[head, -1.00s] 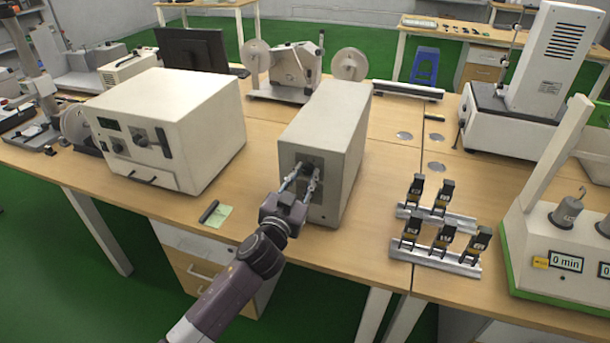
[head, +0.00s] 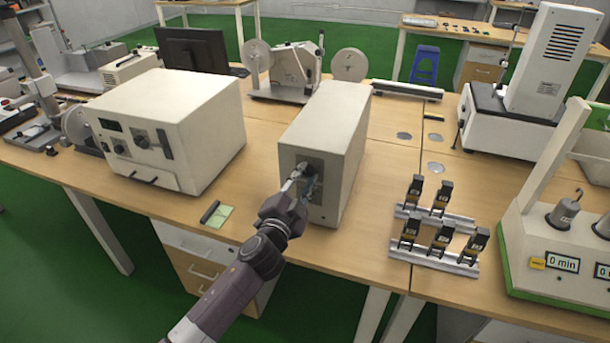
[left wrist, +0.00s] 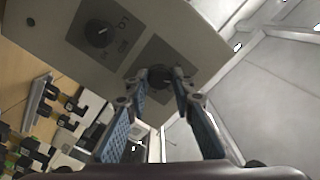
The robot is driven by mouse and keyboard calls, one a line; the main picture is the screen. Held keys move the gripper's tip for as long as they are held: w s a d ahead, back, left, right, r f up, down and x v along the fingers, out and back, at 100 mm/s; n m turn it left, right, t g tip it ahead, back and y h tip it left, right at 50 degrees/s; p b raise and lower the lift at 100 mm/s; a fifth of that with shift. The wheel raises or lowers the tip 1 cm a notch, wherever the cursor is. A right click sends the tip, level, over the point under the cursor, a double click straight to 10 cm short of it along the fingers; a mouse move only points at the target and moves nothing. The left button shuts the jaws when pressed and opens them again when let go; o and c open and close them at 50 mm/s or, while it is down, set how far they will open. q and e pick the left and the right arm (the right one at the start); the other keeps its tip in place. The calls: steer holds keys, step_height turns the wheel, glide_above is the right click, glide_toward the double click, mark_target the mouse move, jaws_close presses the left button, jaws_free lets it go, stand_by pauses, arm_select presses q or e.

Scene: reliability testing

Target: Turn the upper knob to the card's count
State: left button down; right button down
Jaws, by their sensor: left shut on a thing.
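The narrow beige box (head: 325,125) stands on the bench with its knob panel facing me. My left gripper (head: 302,177) is at this panel, its two fingers shut on the upper knob. In the left wrist view the dark upper knob (left wrist: 160,77) sits between the fingertips, which touch its sides. My right gripper is not in view.
A black stick-like item (head: 209,211) lies by the card. A wider beige instrument (head: 170,125) stands left. Bare bench lies between the box and the racks.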

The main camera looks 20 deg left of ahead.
arm_select(q)
steer(key=m+p, duration=0.1)
steer(key=m, duration=0.4)
steer(key=shift+m, duration=0.3)
steer(key=shift+m+p, duration=0.4)
steer(key=shift+m, duration=1.9)
steer(key=c, duration=1.7)
jaws_free()
steer(key=shift+o, duration=0.2)
steer(key=shift+s, duration=0.2)
steer(key=s, duration=1.1)
steer(key=shift+s+a, duration=0.15)
steer(key=shift+s, duration=0.2)
